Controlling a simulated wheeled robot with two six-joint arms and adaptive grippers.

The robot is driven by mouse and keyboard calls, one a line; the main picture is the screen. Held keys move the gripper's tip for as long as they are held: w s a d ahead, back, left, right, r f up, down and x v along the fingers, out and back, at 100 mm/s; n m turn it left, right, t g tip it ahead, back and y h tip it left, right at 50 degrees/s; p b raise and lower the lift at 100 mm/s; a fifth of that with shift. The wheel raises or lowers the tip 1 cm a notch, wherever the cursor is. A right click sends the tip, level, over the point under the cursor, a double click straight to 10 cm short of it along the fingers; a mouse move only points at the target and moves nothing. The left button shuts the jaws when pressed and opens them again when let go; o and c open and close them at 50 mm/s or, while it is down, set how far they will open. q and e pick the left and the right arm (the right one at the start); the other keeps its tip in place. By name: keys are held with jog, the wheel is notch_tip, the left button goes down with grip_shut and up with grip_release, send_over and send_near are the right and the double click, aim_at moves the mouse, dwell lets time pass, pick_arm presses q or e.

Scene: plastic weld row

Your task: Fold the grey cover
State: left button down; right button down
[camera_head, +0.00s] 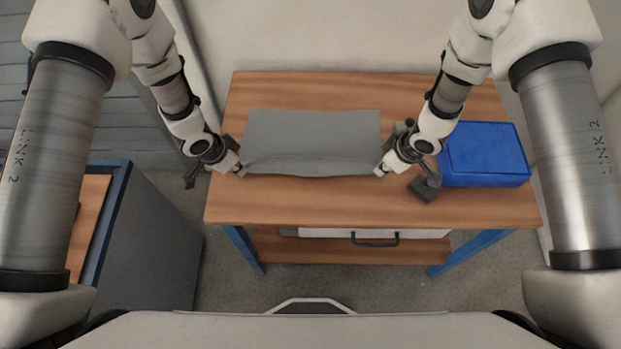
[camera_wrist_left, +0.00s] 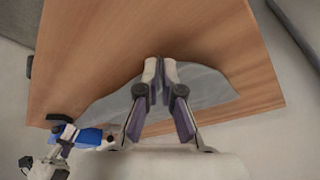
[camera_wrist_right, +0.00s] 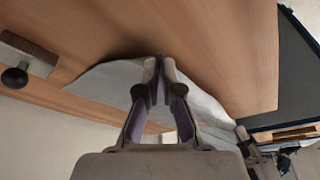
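The grey cover (camera_head: 312,135) lies spread on the wooden table (camera_head: 300,208). Its near edge looks slightly raised and sags between my grippers. My left gripper (camera_head: 240,170) is at the near left corner, and my right gripper (camera_head: 381,170) is at the near right corner. In the left wrist view the fingers (camera_wrist_left: 159,64) are together with the cover (camera_wrist_left: 205,88) pinched at their tips. In the right wrist view the fingers (camera_wrist_right: 160,64) are likewise closed on the cover (camera_wrist_right: 105,84). The cover's corners are hidden by the fingers.
A blue box (camera_head: 485,155) stands at the table's right. A dark tool or stand (camera_head: 425,188) sits beside my right gripper. The table's front strip is clear. A drawer with a dark handle (camera_head: 375,240) is below. A grey cabinet (camera_head: 150,240) stands at front left.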

pick_arm(q)
jog(key=shift+w+f, duration=0.15)
pick_arm(e)
jog(key=shift+w+f, duration=0.1)
jog(key=shift+w, duration=0.05)
